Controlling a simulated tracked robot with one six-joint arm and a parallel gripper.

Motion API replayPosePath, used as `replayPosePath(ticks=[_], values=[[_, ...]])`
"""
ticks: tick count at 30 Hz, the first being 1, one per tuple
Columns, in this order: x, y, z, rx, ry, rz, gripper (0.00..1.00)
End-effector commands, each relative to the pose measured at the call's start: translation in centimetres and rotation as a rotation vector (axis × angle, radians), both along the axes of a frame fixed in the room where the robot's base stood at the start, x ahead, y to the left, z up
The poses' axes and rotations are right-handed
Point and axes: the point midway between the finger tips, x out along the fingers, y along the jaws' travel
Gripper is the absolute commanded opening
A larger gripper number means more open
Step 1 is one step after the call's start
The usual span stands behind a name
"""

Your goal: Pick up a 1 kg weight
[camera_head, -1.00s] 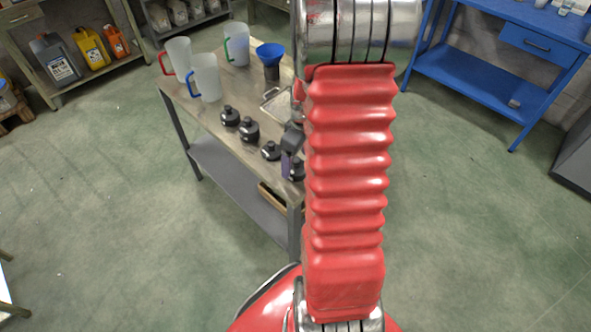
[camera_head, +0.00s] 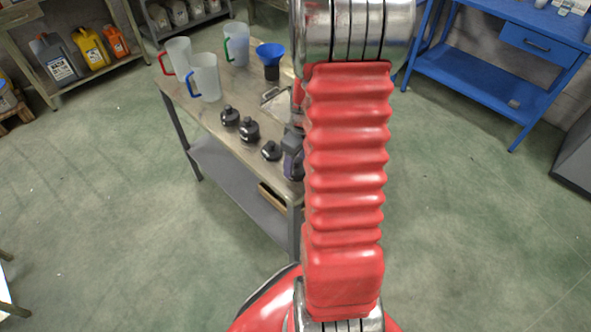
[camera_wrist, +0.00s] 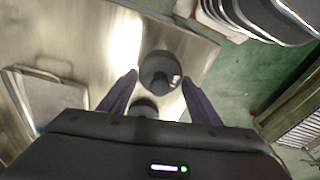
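Several dark, knobbed weights stand in a row on the metal-topped table, among them a weight (camera_head: 230,116) at the left, a larger weight (camera_head: 249,131) and a small weight (camera_head: 271,151). Another weight (camera_head: 296,172) at the right end is partly hidden by my gripper (camera_head: 292,145) and arm. In the wrist view my gripper (camera_wrist: 160,77) is open. A round dark weight (camera_wrist: 160,68) lies between and just beyond its fingertips, with no contact visible. A second weight (camera_wrist: 145,107) shows nearer the palm, partly hidden. I cannot read any mass marking.
Frosted jugs with red (camera_head: 178,57), blue (camera_head: 206,78) and green (camera_head: 237,45) handles and a blue funnel (camera_head: 270,53) stand farther back on the table (camera_head: 222,118). A metal tray (camera_wrist: 50,97) lies beside my gripper. Floor around the table is clear.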

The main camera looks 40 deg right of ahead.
Motion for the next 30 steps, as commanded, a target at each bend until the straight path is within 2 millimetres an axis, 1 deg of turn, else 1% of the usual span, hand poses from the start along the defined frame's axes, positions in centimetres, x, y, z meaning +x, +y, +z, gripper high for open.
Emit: replayPosePath(ticks=[1,2,24,30], values=[[0.0,0.0,0.0,0.0,0.0,0.0,0.53],[0.0,0.0,0.0,0.0,0.0,0.0,0.51],[-0.02,0.0,0.0,0.0,0.0,-0.001,0.0],[0.07,-0.08,0.1,-0.001,-0.002,-0.001,0.0]])
